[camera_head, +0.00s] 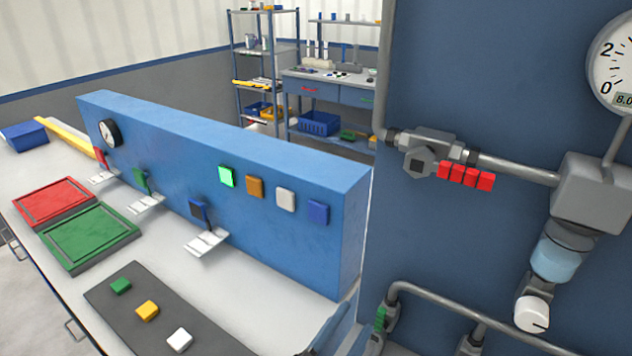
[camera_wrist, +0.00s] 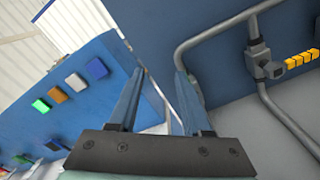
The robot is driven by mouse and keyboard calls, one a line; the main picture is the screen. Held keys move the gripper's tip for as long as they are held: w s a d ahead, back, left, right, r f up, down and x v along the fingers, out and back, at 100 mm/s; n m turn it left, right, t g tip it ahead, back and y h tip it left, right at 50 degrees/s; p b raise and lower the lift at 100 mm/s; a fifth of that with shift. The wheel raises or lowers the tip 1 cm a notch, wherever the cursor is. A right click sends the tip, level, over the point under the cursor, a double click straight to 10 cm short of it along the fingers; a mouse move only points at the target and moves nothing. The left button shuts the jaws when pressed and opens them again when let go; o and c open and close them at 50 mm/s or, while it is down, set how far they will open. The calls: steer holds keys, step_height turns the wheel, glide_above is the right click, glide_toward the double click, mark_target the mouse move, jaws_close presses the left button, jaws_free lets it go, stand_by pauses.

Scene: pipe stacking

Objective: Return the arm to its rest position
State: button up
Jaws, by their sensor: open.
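My gripper (camera_wrist: 160,108) shows in the wrist view with its two blue fingers apart and nothing between them. It is tilted relative to the scene and points toward the gap between the blue button panel (camera_wrist: 75,75) and the dark blue pipe wall. The button panel (camera_head: 150,135) stands on the bench there, with a lit green button (camera_head: 227,176) and orange, white and blue buttons in a row.
A red tray (camera_head: 53,202) and a green tray (camera_head: 90,238) lie on the bench at left. A dark mat (camera_head: 150,312) holds three small blocks. Pipes, a red-handled valve (camera_head: 465,176) and a gauge (camera_head: 612,68) are on the right wall. Shelves stand behind.

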steer(key=w+a+r+m+t+y, duration=0.1)
steer(key=w+r+m+t+y, duration=0.15)
steer(key=r+m, duration=0.75)
steer(key=w+r+m+t+y, duration=0.1)
steer(key=r+m+t, duration=0.3)
steer(key=r, duration=1.2)
steer(key=s+a+r+m+t+y, duration=0.2)
steer(key=s+r, duration=0.4)
steer(key=r, duration=0.5)
steer(key=s+a+r+m+t+y, duration=0.2)
steer(key=s+r+m+t+y, duration=0.2)
steer(key=r, duration=0.7)
steer(key=shift+s+a+m, duration=0.15)
steer(key=shift+s+m, duration=1.05)
